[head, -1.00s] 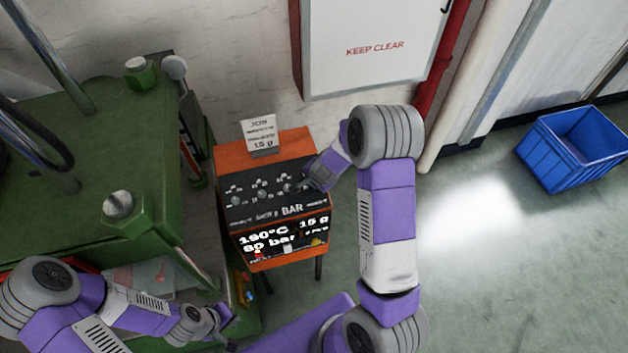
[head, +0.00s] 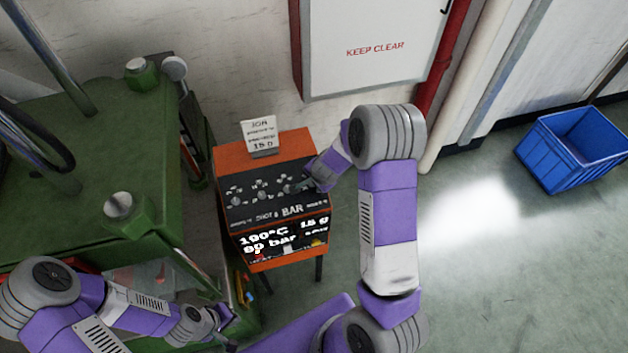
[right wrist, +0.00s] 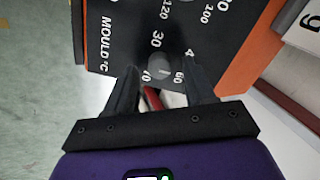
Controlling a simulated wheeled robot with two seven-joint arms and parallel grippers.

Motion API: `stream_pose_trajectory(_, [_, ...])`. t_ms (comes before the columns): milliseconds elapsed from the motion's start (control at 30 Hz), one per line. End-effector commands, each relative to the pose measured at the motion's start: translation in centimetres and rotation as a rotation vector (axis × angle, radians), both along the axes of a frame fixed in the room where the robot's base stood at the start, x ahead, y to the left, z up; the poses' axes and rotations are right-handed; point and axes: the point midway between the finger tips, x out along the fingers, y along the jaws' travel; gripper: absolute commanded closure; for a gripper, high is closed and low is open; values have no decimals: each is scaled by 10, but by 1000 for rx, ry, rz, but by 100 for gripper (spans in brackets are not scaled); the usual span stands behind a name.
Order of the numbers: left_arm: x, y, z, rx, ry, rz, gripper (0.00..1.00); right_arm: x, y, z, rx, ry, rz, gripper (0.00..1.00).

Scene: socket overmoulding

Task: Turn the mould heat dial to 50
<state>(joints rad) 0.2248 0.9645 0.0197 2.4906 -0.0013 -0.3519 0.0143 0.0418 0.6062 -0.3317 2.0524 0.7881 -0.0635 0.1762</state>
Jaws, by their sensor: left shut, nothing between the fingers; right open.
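The orange control box (head: 232,155) has a black sloping panel with a row of dials, seen in the head view. In the right wrist view the panel's "MOULD °C" lettering (right wrist: 104,45) stands beside a scale with 30 and 60 legible. A greyish round dial (right wrist: 160,66) lies just beyond my fingertips. My right gripper (right wrist: 165,85) is open, its dark fingers spread over the scale; I cannot tell whether they touch the dial. A red piece (right wrist: 152,98) shows between them. In the head view my right gripper (head: 301,186) covers the right-hand end of the dial row. My left gripper (head: 226,326) is shut and empty, low at the left.
A lit screen (head: 283,240) on the box's front reads about 190°C, partly blurred. A card (head: 259,134) stands on top. The green machine (head: 110,165) is close at the left. A blue crate (head: 575,150) lies far right, with clear floor between.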

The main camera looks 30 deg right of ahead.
Motion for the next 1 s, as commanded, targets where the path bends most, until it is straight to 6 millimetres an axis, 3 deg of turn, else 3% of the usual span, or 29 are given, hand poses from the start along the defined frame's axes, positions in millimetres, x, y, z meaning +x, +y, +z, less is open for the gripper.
stream_pose_trajectory(200, [0, 0, 17, 0, 0, 0, 100, -16, 2, 38, 0, -2, 0, 46])
stream_pose_trajectory(400, [0, 0, 26, 0, 0, 0, 100, -27, 4, 57, 1, 0, 0, 46])
stream_pose_trajectory(1000, [0, 0, 26, 0, 0, 0, 100, -29, 3, 59, 1, 1, -1, 46])
